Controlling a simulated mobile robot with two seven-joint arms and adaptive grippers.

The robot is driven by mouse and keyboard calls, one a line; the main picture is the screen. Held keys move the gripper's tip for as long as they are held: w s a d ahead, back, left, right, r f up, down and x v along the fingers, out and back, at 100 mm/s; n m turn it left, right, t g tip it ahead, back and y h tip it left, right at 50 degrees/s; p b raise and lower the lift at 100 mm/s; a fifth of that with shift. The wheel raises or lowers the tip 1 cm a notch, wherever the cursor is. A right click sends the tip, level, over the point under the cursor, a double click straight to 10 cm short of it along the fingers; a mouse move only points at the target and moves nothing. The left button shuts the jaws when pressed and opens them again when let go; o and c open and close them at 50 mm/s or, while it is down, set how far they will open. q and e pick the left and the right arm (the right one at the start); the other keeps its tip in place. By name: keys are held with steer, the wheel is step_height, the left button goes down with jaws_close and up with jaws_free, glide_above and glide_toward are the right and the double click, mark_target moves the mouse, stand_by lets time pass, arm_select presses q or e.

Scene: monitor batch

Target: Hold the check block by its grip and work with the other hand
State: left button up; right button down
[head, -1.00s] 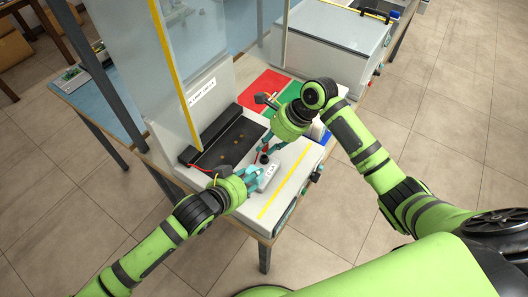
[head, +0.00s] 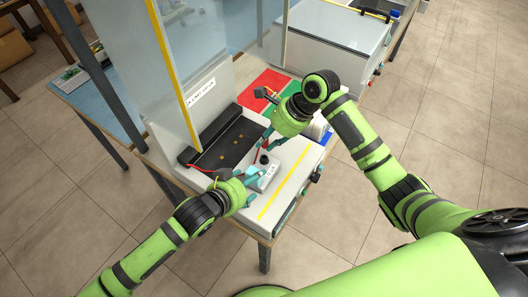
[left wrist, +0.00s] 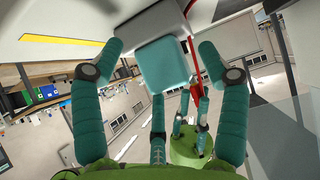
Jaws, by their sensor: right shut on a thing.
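My right gripper (head: 267,145) is above and behind the block, shut on a thin red probe (head: 262,149). A red lead (left wrist: 187,45) runs beside the block in the left wrist view. The probe's tip is too small to place exactly.
A black tray (head: 222,140) with several small copper-coloured discs lies behind the block. A clear panel with a yellow edge (head: 174,75) stands at its left. Red (head: 266,83) and green mats lie behind my right gripper. A yellow line (head: 289,184) marks the unit's front.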

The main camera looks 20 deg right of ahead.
arm_select(q)
steer(key=shift+r, duration=0.25)
steer(key=shift+a+r, duration=0.1)
steer(key=v, duration=1.1)
steer(key=shift+s+a+r, duration=0.2)
steer(key=shift+s, duration=0.05)
